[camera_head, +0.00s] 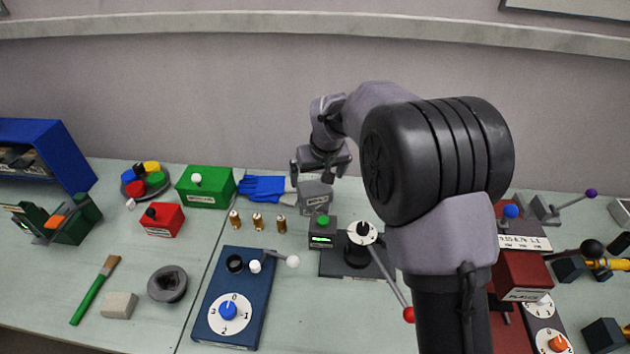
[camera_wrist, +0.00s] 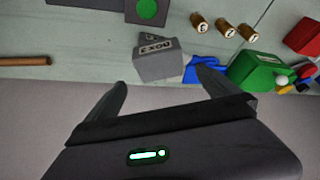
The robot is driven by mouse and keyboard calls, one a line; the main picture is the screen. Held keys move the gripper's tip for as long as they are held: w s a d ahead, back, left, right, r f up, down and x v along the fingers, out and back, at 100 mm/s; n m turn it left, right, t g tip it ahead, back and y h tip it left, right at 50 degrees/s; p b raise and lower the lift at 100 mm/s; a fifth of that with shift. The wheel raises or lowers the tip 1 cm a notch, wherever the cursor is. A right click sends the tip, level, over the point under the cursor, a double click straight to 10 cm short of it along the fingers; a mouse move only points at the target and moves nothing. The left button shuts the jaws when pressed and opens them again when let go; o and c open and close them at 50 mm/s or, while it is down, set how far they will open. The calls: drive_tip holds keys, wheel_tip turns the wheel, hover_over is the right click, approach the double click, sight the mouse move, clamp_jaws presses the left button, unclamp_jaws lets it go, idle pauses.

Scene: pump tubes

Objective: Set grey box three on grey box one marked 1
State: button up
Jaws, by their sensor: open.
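A grey box (camera_head: 315,196) with a small label stands near the back middle of the bench, in front of my gripper.
Blue gloves (camera_head: 263,188) lie left of the box, and a green box (camera_head: 205,187) stands beyond them. Several brass cylinders (camera_head: 257,221) stand at front left. A dark box with a green button (camera_head: 323,232) and a dial device (camera_head: 361,240) stand in front.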

drive_tip(key=s+d+r+m, duration=0.2)
drive_tip(key=s+d+r, duration=0.2)
drive_tip(key=s+r, duration=0.35)
drive_tip(key=s+d+r+m, duration=0.2)
drive_tip(key=s+d+r, duration=0.3)
drive_tip(key=s+r, duration=0.25)
drive_tip(key=s+d+m, duration=0.2)
drive_tip(key=s, duration=0.8)
drive_tip(key=s+d+m+t, duration=0.1)
drive_tip(key=s+d+m, duration=0.1)
drive_tip(key=s, duration=0.9)
drive_tip(key=shift+s+d+f+m+t+p, duration=0.15)
drive_tip(key=shift+d+m+t+p, duration=0.2)
drive_tip(key=shift+d, duration=0.25)
